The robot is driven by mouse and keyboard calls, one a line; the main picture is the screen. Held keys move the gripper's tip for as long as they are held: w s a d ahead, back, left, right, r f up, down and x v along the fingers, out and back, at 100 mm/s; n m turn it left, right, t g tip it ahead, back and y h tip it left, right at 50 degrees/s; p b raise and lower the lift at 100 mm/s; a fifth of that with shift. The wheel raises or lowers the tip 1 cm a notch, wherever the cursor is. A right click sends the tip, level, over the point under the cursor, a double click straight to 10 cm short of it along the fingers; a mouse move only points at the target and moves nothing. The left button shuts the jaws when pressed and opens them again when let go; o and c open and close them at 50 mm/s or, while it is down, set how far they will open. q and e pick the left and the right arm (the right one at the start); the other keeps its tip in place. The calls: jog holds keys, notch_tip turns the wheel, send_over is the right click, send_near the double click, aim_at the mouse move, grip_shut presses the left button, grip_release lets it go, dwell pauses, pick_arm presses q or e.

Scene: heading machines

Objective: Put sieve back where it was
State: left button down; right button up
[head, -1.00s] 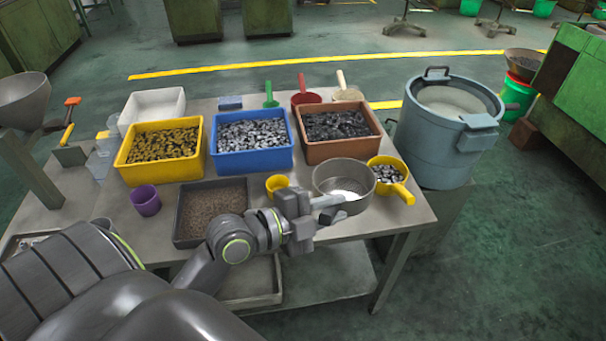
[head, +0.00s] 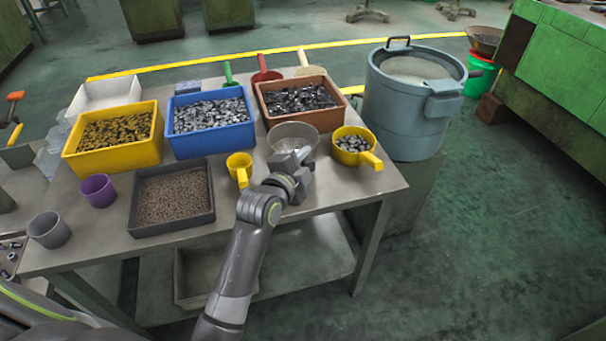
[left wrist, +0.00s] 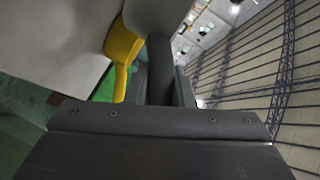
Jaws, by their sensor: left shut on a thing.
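The sieve (head: 293,133) is a round grey pan near the table's front right, between a small yellow cup (head: 239,161) and a yellow scoop of metal pieces (head: 353,144). My left gripper (head: 303,160) is at the sieve's near side and partly covers it. It is shut on the sieve's dark handle, which shows between the fingers in the left wrist view (left wrist: 158,70). I cannot tell whether the sieve touches the table. My right gripper is not in view.
Yellow (head: 70,156), blue (head: 180,146) and brown (head: 325,119) bins stand behind, with a dark tray of grains (head: 133,222) at front. A purple cup (head: 98,190) and grey cup (head: 48,230) are left. A large blue-grey drum (head: 400,120) stands right. The table's front right corner is bare.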

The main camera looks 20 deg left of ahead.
pick_arm(q)
notch_tip(320, 180, down, 4)
jog(key=shift+f, duration=0.3)
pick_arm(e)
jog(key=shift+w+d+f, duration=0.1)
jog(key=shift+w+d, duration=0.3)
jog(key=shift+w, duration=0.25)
pick_arm(q)
jog(key=shift+f+b, duration=0.15)
jog(key=shift+b, duration=0.2)
jog(key=c, duration=1.3)
grip_release()
jog(key=shift+o, duration=0.2)
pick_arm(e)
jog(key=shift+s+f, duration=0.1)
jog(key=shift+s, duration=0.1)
